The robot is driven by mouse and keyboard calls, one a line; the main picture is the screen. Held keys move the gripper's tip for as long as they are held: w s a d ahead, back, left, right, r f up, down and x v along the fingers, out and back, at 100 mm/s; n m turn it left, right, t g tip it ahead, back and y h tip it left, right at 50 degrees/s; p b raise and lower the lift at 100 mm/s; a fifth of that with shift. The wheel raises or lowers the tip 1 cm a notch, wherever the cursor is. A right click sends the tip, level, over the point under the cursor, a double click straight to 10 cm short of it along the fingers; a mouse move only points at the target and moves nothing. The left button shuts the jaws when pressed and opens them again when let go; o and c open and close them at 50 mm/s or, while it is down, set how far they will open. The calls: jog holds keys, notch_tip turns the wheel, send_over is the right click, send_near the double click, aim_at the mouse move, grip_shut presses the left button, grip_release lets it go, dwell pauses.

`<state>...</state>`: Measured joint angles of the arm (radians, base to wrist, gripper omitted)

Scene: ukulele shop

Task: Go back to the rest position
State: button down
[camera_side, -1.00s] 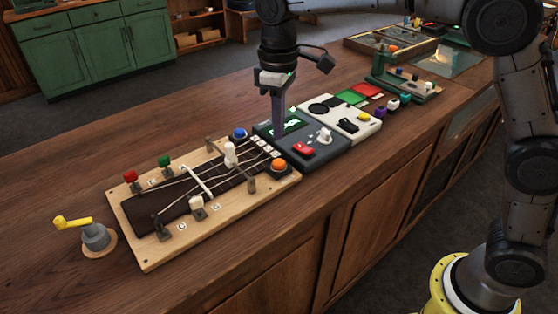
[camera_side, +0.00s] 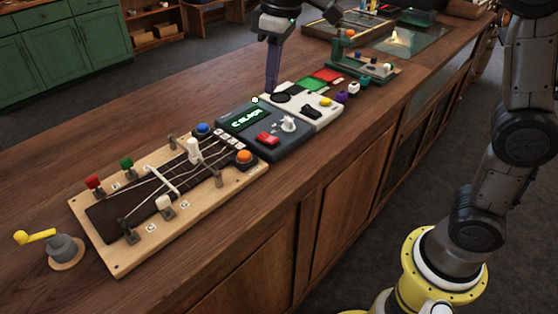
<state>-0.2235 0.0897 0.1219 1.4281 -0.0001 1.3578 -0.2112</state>
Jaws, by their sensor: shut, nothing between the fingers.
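My gripper (camera_side: 271,90) is shut and empty. I cannot tell whether the tips touch anything. The white panel (camera_side: 325,122) carries a black disc, a black switch and a yellow button.
A wooden string board (camera_side: 118,262) with coloured pegs, a blue button (camera_side: 203,128) and an orange button (camera_side: 243,157) lies at the left. A green stand (camera_side: 342,50) and small coloured blocks are at the back. The counter's far-left side is clear.

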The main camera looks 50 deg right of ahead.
jog(key=s+d+r+m+t, duration=0.1)
jog(key=s+d, duration=0.3)
jog(key=s, duration=0.4)
jog(key=s+d+r+m+t, duration=0.1)
jog(key=s+d+m+t, duration=0.1)
jog(key=s+d, duration=0.35)
jog(key=s+f+m+t, duration=0.1)
jog(key=s+f+m, duration=0.1)
jog(key=s+f, duration=0.7)
jog(key=shift+s+a+f, duration=0.25)
jog(key=shift+s+f, duration=0.15)
